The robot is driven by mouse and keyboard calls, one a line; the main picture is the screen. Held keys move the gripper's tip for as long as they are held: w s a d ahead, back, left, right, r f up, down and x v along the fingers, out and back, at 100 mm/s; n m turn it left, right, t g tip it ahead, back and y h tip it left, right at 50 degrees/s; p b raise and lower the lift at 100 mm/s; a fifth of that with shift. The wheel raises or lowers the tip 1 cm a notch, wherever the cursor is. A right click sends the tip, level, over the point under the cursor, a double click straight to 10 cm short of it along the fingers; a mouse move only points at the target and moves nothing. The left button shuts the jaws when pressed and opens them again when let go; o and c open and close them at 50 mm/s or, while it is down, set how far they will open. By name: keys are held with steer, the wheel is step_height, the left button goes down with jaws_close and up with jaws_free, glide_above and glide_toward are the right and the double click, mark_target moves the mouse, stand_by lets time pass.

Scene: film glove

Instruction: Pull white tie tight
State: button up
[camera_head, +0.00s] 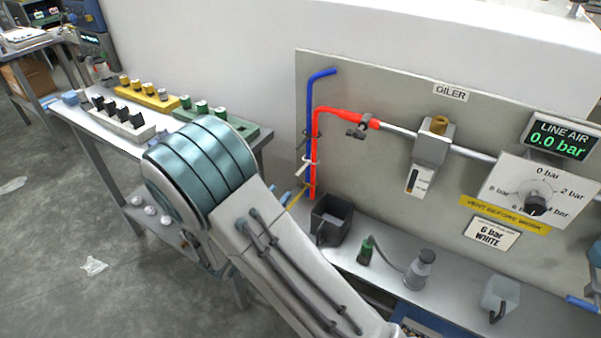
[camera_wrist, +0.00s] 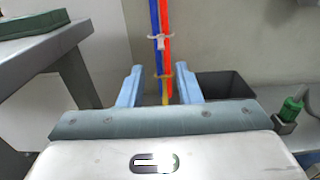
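A white tie (camera_wrist: 160,40) sits around the blue hose (camera_wrist: 154,14) and the red hose (camera_wrist: 167,16) in the wrist view. In the head view a pale tie (camera_head: 311,162) shows on the hanging red hose (camera_head: 316,135) and blue hose (camera_head: 309,105). The white tie appears above and beyond the fingertips. My arm hides the gripper in the head view.
A bench (camera_head: 92,119) with colored fittings lies left. The grey panel (camera_head: 400,100) behind carries a gauge dial (camera_head: 536,203) and a display reading 0.0 bar (camera_head: 558,139).

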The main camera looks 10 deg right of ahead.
mark_target(301, 170)
steer(key=x, duration=1.1)
steer(key=shift+w+d+b, duration=0.25)
steer(key=shift+w+b, duration=0.05)
steer(key=shift+c, duration=0.3)
jaws_close()
